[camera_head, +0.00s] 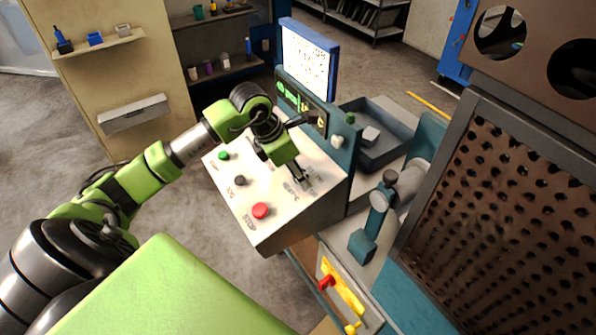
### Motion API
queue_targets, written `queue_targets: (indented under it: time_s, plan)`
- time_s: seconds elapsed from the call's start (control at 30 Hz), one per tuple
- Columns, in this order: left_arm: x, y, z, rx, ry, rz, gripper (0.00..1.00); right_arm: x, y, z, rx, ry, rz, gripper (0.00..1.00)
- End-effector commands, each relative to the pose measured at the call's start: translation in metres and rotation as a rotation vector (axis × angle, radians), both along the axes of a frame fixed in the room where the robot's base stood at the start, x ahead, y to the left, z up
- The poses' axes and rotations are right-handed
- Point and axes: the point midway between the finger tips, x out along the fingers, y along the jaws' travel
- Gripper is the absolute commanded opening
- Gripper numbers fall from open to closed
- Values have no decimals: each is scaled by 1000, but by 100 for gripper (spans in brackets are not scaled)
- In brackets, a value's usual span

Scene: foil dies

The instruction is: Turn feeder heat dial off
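The control box has a sloped white panel (225,190) with printed labels too small to read. On it are a green button (223,156), a dark round knob (240,180) and a red button (260,210). My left gripper (301,178) points down over the right part of this panel, its fingertips at or just above the surface. The feeder heat dial cannot be clearly made out; it may be hidden by the gripper. Whether the fingers are open or shut on something cannot be told. My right gripper is not in view.
A screen (308,60) and a green-lit display (292,94) stand behind the panel. Right of it are a grey tray (385,150), a teal fixture (377,212) and a perforated brown guard (500,190). A yellow plate with a red handle (326,283) is below.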

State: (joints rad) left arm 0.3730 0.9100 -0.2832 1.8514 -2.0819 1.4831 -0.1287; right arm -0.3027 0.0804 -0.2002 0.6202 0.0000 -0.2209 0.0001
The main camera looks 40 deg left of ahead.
Motion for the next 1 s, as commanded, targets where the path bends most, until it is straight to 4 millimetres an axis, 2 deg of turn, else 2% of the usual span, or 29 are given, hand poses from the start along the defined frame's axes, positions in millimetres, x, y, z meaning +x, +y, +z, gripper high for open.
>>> queue_targets:
  time_s: [0.03, 0.1, 0.57, 1.0]
  plan:
    - [0, 0, 0, 0, 0, 0, 24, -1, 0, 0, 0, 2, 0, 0]
    - [0, 0, 0, 0, 0, 0, 7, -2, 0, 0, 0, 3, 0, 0]
    - [0, 0, -1, -19, 7, 64, 7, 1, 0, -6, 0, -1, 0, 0]
    - [0, 0, -2, -121, 48, 400, 7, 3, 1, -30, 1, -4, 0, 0]
